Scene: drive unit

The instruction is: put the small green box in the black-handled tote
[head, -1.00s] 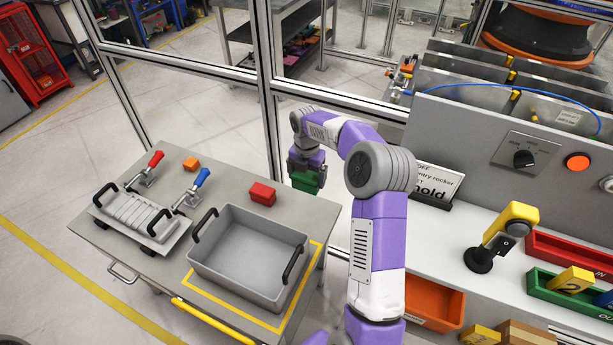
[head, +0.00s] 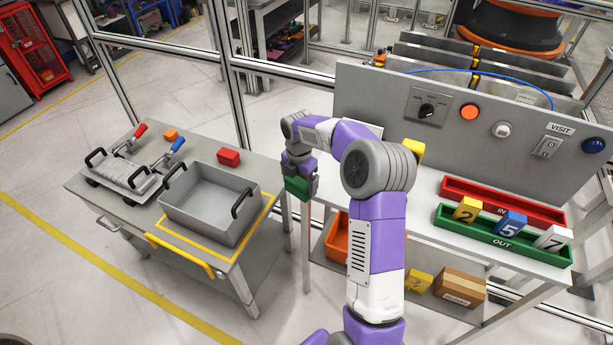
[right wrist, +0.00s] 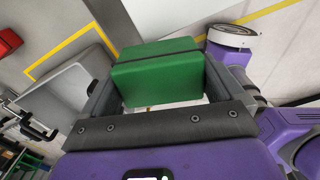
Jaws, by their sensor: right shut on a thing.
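The small green box (head: 297,187) is between the fingers of my right gripper (head: 299,180), which is shut on it and holds it in the air. The green box fills the jaws in the right wrist view (right wrist: 160,78). The black-handled tote (head: 212,225) is a grey open bin with two black handles, standing on the grey cart top to the left of my right gripper. Part of the tote shows at the left of the right wrist view (right wrist: 62,95). The tote's visible inside looks empty. My left gripper is not in view.
A workbench (head: 425,190) with a control panel and red and green trays (head: 490,236) stands at right. A gap separates cart and bench.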

